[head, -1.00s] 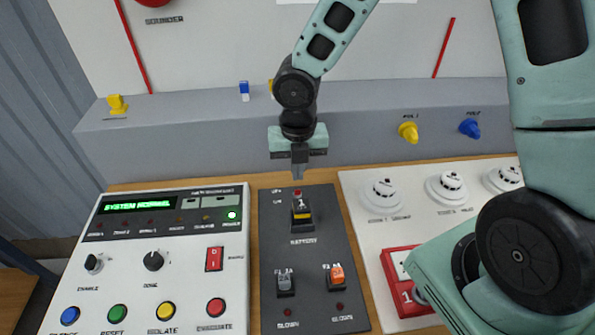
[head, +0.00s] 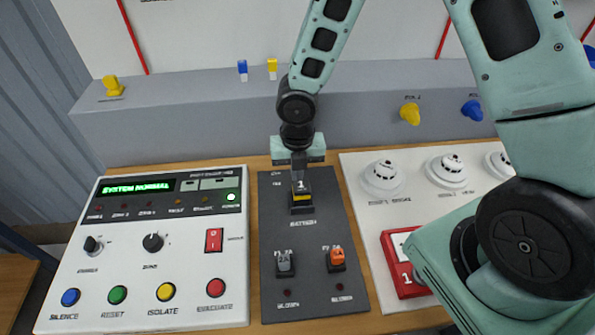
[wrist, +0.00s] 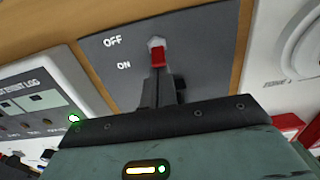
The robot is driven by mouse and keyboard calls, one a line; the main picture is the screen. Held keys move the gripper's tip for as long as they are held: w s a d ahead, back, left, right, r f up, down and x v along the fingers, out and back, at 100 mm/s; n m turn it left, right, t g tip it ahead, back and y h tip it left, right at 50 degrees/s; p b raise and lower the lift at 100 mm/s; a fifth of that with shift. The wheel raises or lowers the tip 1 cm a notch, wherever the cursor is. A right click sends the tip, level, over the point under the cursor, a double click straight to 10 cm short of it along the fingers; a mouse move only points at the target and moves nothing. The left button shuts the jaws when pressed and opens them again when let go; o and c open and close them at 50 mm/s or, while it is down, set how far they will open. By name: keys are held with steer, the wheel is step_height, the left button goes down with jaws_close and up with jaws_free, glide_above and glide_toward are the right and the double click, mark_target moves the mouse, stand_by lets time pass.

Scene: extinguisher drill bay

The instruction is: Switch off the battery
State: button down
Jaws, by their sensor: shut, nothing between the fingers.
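The battery switch is a small toggle with a red tip (wrist: 158,57) and a grey nut at its base. It shows in the wrist view beside the printed words OFF and ON, OFF being the upper one. The red tip hangs below the nut, on the ON side. In the head view my gripper hides the toggle. My gripper (head: 299,178) is shut and empty, pointing down at the top of the dark battery panel (head: 345,270). In the wrist view its fingers (wrist: 156,78) are right at the red tip; I cannot tell whether they touch.
Below the gripper is a black and yellow unit (head: 302,198) above the label BATTERY. Two fuse holders, one grey (head: 284,263) and one orange (head: 336,258), sit lower. A white alarm panel (head: 130,270) lies left, its display reading SYSTEM NORMAL. White detectors (head: 383,178) stand right.

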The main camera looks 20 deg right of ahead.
steer(key=p, duration=0.1)
steer(key=w+r+p, duration=0.1)
steer(key=shift+w+d+p, duration=0.15)
steer(key=shift+d+p, duration=0.1)
steer(key=shift+p, duration=0.15)
steer(key=shift+w+f, duration=0.1)
steer(key=shift+f, duration=0.1)
steer(key=shift+r, duration=0.15)
steer(key=shift+r+p, duration=0.7)
steer(key=shift+p, duration=0.1)
steer(key=shift+r, duration=0.1)
step_height(320, 180, up, 17)
steer(key=p, duration=0.1)
